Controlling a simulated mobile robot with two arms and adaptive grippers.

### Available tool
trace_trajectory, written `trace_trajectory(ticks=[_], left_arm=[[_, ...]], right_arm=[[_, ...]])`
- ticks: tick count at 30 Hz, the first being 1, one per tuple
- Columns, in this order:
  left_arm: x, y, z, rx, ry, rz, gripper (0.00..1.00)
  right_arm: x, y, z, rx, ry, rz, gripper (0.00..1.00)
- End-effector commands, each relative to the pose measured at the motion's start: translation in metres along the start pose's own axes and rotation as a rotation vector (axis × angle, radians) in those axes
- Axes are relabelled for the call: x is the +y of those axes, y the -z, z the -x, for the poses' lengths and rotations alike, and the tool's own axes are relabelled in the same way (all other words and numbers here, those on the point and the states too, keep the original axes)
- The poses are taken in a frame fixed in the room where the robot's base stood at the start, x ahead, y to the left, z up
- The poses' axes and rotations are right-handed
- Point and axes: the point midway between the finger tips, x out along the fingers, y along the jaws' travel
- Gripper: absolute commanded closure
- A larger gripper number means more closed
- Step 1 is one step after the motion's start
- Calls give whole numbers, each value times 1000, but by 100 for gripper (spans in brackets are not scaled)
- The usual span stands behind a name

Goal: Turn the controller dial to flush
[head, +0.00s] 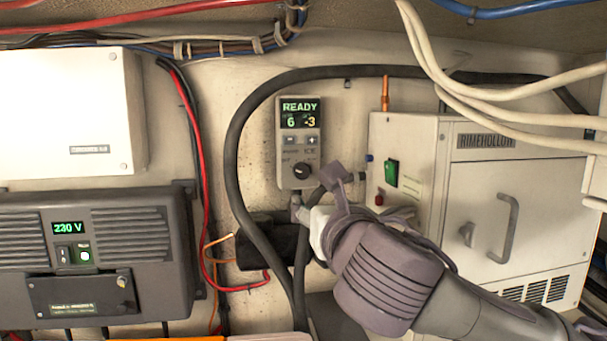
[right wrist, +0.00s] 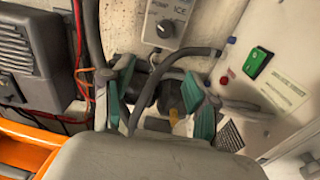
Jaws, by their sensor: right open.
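The controller (head: 299,145) is a grey panel on the back wall. Its green display reads READY, with 6 and -3 below it. Its dial (head: 302,170) is a round black knob near the panel's lower end; it also shows at the top of the right wrist view (right wrist: 165,29). The small labels around it are hard to read, and I cannot tell its setting. My right gripper (head: 319,200) is just below the controller in the head view. Its two fingers (right wrist: 158,100) stand apart in the right wrist view, below the dial and not touching it. My left gripper is out of view.
A dark hose (right wrist: 160,75) passes between my right fingers in the picture; its depth is unclear. A white RIMEHOLLOW box (head: 510,200) with a green switch stands right. A grey 230 V unit (head: 95,255) is left. Cables hang around the controller.

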Motion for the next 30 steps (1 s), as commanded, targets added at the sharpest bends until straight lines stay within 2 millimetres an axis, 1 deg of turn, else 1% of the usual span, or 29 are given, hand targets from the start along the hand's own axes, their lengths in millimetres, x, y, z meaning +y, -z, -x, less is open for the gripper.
trace_trajectory(ticks=[1,3,5,8,11,21,24,27,30], left_arm=[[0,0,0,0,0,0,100],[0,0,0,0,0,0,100],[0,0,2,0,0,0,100],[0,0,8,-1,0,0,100],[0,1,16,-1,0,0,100],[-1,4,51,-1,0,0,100],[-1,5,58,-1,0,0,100],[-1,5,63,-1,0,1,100],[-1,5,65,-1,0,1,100]], right_arm=[[0,-10,1,-19,6,43,41],[0,-16,2,-30,11,81,41],[0,-20,0,-34,13,96,41],[0,-22,-9,-33,14,101,41],[0,-23,-25,-31,15,100,41],[-1,-27,-97,-32,14,97,41],[-1,-26,-113,-32,14,98,41],[-1,-26,-125,-34,13,97,41],[-1,-26,-132,-35,12,97,41]])
